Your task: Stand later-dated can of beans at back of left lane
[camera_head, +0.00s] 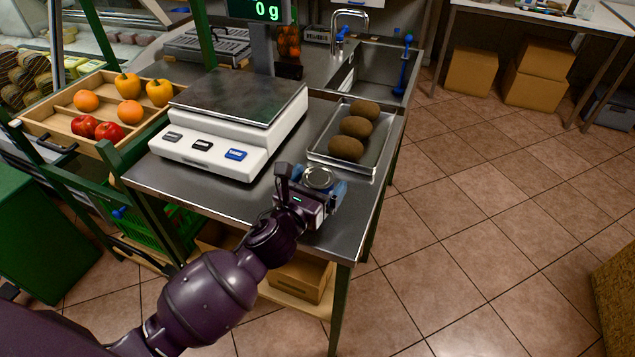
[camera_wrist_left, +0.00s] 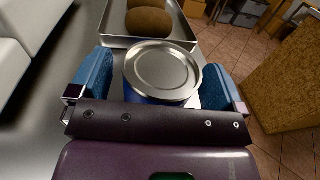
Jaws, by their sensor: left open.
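A can (camera_head: 319,177) with a bare silver lid stands upright on the steel counter, near its front right corner. In the left wrist view the can (camera_wrist_left: 162,68) fills the space between the blue finger pads, and a bit of dark blue side shows below the lid. Its label and date are hidden. My left gripper (camera_head: 312,184) is open around the can, with one finger on each side; I cannot tell whether the pads touch it. No other can and no lane shows clearly. My right gripper is not in view.
A white scale (camera_head: 232,120) reading 0 g stands left of the can. A metal tray (camera_head: 316,145) with three brown roundish items lies just behind it. A wooden produce crate (camera_head: 60,138) is at left, a sink (camera_head: 378,70) at the back. Tiled floor at right is open.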

